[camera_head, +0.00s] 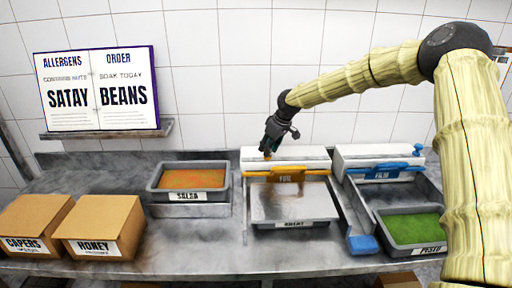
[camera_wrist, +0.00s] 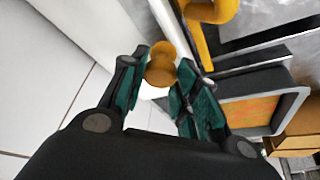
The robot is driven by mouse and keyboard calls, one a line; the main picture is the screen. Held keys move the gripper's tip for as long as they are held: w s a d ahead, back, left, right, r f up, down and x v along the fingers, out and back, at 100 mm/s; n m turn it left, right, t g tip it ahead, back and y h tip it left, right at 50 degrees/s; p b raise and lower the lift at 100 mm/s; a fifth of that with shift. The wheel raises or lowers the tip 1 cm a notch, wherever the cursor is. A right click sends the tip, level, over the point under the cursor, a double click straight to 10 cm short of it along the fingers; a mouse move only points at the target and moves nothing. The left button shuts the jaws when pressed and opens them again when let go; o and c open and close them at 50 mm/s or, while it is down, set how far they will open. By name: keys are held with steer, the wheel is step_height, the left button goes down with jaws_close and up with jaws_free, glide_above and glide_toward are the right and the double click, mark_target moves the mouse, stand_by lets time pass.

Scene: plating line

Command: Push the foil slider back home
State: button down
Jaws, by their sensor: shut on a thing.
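The foil dispenser (camera_head: 310,153) is a white box at the back of the counter, with an orange bar (camera_head: 290,174) marked FOIL along its front. My gripper (camera_head: 267,153) is over the left part of this box, pointing down. In the wrist view my gripper (camera_wrist: 160,78) is shut on the foil slider's round orange knob (camera_wrist: 160,64), which sits between the two fingertips. More orange parts (camera_wrist: 210,12) show beyond the knob. In the head view the fingers mostly hide the knob.
A film dispenser (camera_head: 350,152) with a blue bar (camera_head: 385,172) stands to the right. A metal tray (camera_head: 270,210) lies in front of the foil box. A salsa pan (camera_head: 222,197) is left, a pesto pan (camera_head: 388,233) right. Cardboard boxes (camera_head: 120,212) stand front left.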

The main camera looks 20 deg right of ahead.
steer(key=s+d, duration=0.2)
steer(key=d, duration=0.5)
steer(key=s+d+p, duration=0.1)
steer(key=s+d, duration=0.1)
steer(key=d, duration=0.5)
steer(key=s+d, duration=0.2)
steer(key=d, duration=0.5)
steer(key=shift+d, duration=0.4)
steer(key=c, duration=1.3)
jaws_free()
steer(key=shift+s, duration=0.1)
steer(key=shift+o, duration=1.1)
steer(key=shift+d, duration=0.2)
steer(key=shift+a, duration=0.2)
steer(key=shift+r, duration=0.2)
steer(key=v, duration=1.1)
steer(key=shift+s+d, duration=0.25)
steer(key=shift+d, duration=0.05)
steer(key=shift+r, duration=0.1)
